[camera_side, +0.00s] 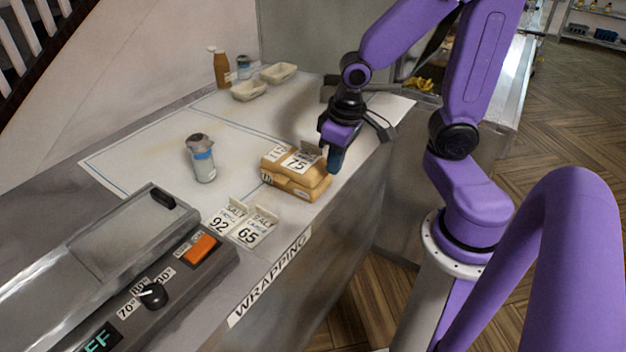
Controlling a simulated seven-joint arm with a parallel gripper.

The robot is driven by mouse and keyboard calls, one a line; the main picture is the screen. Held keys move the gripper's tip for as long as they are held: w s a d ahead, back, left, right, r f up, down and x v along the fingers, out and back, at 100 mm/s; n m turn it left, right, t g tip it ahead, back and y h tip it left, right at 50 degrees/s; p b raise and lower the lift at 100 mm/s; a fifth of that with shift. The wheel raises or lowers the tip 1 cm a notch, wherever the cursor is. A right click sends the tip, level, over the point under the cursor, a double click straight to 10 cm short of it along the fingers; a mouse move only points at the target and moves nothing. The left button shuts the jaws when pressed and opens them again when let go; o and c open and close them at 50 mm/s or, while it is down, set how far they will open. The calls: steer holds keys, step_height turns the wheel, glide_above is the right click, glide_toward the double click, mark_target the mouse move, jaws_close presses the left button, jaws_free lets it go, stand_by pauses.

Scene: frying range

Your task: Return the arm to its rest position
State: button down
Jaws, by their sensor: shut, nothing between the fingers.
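My purple arm reaches in from the right over the counter. My gripper (335,158) points down at the right end of the stacked tan packages (296,183). Its blue fingertips are together, with nothing seen between them. The fingertips look very close to the packages' right end; I cannot tell whether they touch. White labels lie on top of the packages, one reading 75.
A shaker (201,158) stands on the white wrapping sheet (140,158). A brown bottle (221,68) and pale trays (278,73) stand at the back. Price cards (254,231) stand by the front edge. A sealer-like machine (110,255) fills the left front.

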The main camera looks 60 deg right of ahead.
steer(key=s+a+r+n, duration=0.2)
steer(key=s+a+n, duration=0.1)
steer(key=s+n, duration=0.2)
steer(key=s+a+r+n+g, duration=0.1)
steer(key=s+a+n, duration=0.2)
steer(key=s+n, duration=0.3)
steer(key=shift+s+r, duration=0.4)
